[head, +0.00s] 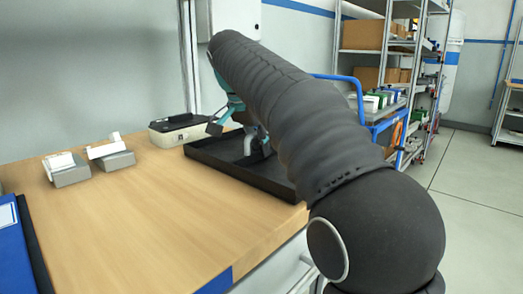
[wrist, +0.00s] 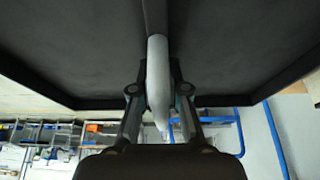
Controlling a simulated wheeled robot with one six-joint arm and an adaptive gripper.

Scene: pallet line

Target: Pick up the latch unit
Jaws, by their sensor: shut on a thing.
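My gripper (wrist: 159,78) is shut on a pale grey elongated part (wrist: 158,85), with one finger on each side of it in the wrist view. The part is over or in a black tray (wrist: 75,50). In the head view a pale grey piece (head: 248,146) shows upright at the tray (head: 225,168), beside my gripper, which is partly hidden behind my arm. I cannot tell whether its lower end touches the tray floor. Two grey blocks with white tops, a left one (head: 70,176) and a right one (head: 117,161), sit apart on the table.
The wooden table (head: 150,225) is clear at its middle and front. A case with a dark lid (head: 180,122) stands behind the tray. A blue bin (head: 12,250) is at the left edge. A blue-railed cart (head: 375,115) and shelves (head: 362,62) stand beyond my arm.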

